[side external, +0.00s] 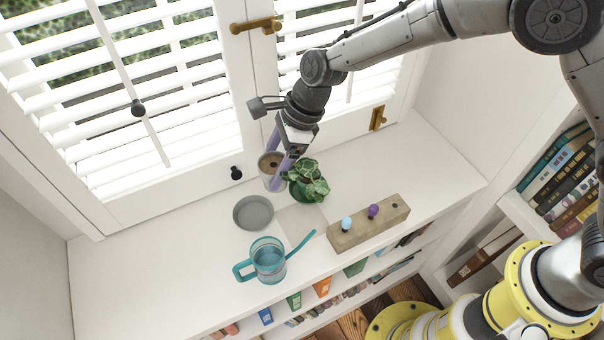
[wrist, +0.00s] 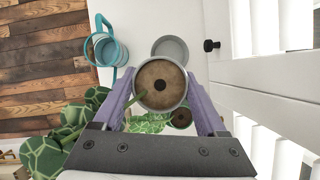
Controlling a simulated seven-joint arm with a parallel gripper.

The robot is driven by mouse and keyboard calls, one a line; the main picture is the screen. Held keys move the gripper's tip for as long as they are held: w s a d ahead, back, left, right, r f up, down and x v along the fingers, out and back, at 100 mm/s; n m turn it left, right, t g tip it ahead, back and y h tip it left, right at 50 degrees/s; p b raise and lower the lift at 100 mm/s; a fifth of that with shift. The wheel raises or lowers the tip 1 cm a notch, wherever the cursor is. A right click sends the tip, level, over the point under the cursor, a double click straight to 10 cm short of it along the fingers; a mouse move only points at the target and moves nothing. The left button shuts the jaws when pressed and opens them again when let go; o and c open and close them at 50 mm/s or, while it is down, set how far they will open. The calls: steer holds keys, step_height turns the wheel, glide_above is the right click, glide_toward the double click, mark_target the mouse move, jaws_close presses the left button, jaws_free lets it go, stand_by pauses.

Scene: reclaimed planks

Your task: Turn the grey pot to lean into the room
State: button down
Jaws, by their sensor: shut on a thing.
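The grey pot (side external: 272,184) stands near the window and is full of brown soil with a dark spot at its centre. The wrist view shows its round rim and soil (wrist: 160,86) from above. My gripper (wrist: 161,100) has its purple fingers on opposite sides of the pot, shut on it; the gripper (side external: 276,164) comes down from above. Patterned green leaves (side external: 308,180) are beside the pot, toward the right and the room side. In the wrist view large leaves (wrist: 45,158) fill the lower left, with a thin stem reaching the pot rim. Whether the pot touches the shelf is unclear.
A grey saucer (side external: 253,213) lies empty left of the pot. A wooden block (side external: 366,228) holds a blue and a purple knob. The shuttered window (side external: 150,120) rises close behind. The shelf's left part is clear.

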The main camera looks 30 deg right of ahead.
steer(key=shift+m, duration=0.4)
steer(key=w+x, duration=0.1)
steer(key=x, duration=0.3)
steer(key=w+x, duration=0.1)
steer(key=x, duration=0.3)
steer(key=w+x, duration=0.1)
steer(key=x, duration=0.4)
steer(key=shift+f, duration=1.35)
steer(key=shift+c, duration=0.3)
jaws_free()
steer(key=shift+o, duration=0.3)
steer(key=shift+s+f, duration=0.1)
